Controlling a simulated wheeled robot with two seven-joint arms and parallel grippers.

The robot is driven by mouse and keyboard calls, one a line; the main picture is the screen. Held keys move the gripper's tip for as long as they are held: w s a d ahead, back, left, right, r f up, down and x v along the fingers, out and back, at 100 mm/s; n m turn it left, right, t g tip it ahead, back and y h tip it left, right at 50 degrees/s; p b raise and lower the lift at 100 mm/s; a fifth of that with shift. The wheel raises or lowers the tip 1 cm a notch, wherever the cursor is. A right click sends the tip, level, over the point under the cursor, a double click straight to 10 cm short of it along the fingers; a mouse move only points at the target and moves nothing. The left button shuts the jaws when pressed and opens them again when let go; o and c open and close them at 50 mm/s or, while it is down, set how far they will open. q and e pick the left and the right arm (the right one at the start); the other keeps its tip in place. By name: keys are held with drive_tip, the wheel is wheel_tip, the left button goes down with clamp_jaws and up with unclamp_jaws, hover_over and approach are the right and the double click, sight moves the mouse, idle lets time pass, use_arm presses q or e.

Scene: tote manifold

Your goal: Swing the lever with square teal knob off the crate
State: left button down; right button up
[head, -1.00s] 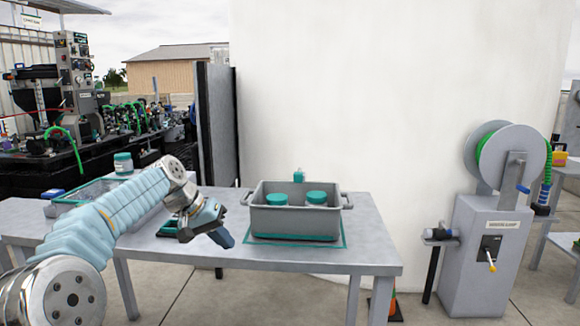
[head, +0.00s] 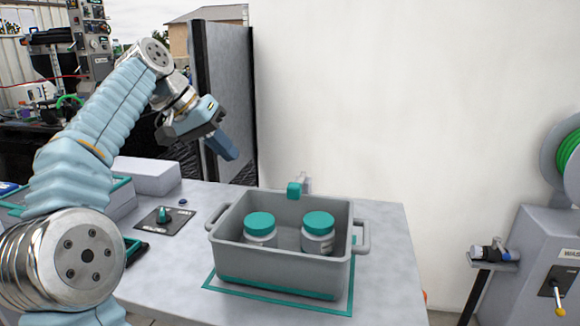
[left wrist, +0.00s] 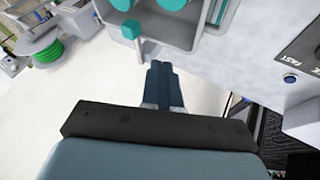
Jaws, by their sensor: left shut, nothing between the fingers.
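The square teal knob (head: 294,189) stands at the back rim of the grey crate (head: 285,272) in the head view. Most of its lever is hidden behind the crate. The knob also shows in the left wrist view (left wrist: 131,29), beside the crate's edge. Two jars with teal lids, a left jar (head: 260,229) and a right jar (head: 317,232), stand inside the crate. My left gripper (head: 228,150) is shut and empty, raised above the table to the left of the knob and apart from it. It also shows in the left wrist view (left wrist: 161,84). My right gripper is not in view.
The crate sits within a teal outline on the grey table (head: 385,265). A black dial plate (head: 163,218) lies to its left. A dark upright panel (head: 228,85) stands behind my left gripper. A hose reel machine (head: 550,255) stands at the right, apart from the table.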

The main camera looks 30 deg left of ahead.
use_arm(q)
drive_tip(key=shift+w+r, duration=0.15)
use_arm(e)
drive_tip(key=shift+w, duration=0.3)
use_arm(q)
drive_tip(key=w+d+f+b, duration=0.2)
drive_tip(key=w+d+f, duration=0.3)
drive_tip(key=d+f, duration=0.2)
drive_tip(key=shift+w+d+f, duration=0.3)
drive_tip(key=shift+f, duration=0.2)
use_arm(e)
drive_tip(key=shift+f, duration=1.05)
use_arm(q)
drive_tip(key=shift+d, duration=0.15)
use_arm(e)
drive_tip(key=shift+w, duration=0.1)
